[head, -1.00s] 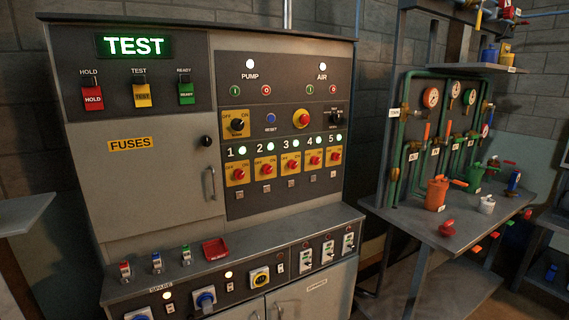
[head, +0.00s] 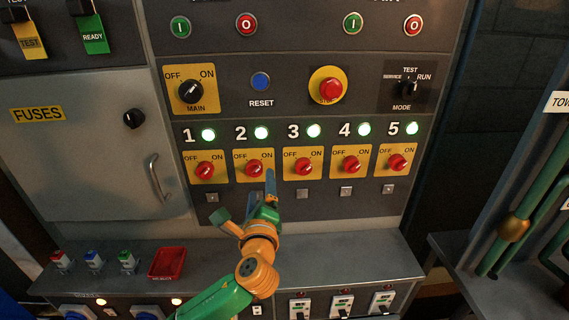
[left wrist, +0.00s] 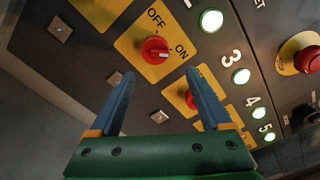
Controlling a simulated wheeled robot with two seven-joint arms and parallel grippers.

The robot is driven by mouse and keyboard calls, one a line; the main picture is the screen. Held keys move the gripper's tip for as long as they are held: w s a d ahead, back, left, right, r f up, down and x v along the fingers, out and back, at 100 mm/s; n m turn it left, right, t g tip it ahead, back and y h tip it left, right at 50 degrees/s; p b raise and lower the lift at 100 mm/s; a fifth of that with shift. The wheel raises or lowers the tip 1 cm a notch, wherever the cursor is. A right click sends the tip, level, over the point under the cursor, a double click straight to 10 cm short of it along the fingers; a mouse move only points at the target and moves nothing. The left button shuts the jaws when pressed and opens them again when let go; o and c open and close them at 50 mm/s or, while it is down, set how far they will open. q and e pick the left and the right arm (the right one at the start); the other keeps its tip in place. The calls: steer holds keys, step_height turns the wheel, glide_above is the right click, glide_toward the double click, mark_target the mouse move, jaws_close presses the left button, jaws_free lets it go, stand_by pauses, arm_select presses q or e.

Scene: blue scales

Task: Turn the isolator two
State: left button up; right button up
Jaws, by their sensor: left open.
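Isolator two is a red rotary knob (head: 254,167) on a yellow OFF/ON plate, under the number 2 and its lit green lamp (head: 261,133). In the left wrist view the knob (left wrist: 155,50) lies ahead, in the gap between the fingers, and its pale mark points toward ON. My left gripper (head: 269,187) is open and empty, just below and slightly right of the isolator two plate. It shows no visible contact with the knob. Its two blue fingers (left wrist: 160,85) are spread in the left wrist view. My right gripper is not in view.
Isolators one (head: 205,170) and three (head: 303,167) sit close on either side. A red stop button (head: 330,89) and blue reset button (head: 261,82) are above. Below, a ledge juts out with a red tray (head: 167,263). The fuse door handle (head: 156,178) is left.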

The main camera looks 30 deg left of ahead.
mark_target(255, 174)
arm_select(q)
steer(key=a, duration=0.1)
steer(key=w+a, duration=0.1)
steer(key=a, duration=0.1)
steer(key=shift+w+a+r+p, duration=0.35)
steer(key=shift+w+a+r, duration=0.05)
steer(key=shift+w+a+f, duration=0.2)
steer(key=shift+w, duration=0.6)
steer(key=shift+w+d+f, duration=0.1)
steer(key=shift+w+d, duration=0.05)
steer(key=shift+w, duration=0.15)
steer(key=shift+s, duration=0.2)
steer(key=c, duration=0.6)
jaws_close()
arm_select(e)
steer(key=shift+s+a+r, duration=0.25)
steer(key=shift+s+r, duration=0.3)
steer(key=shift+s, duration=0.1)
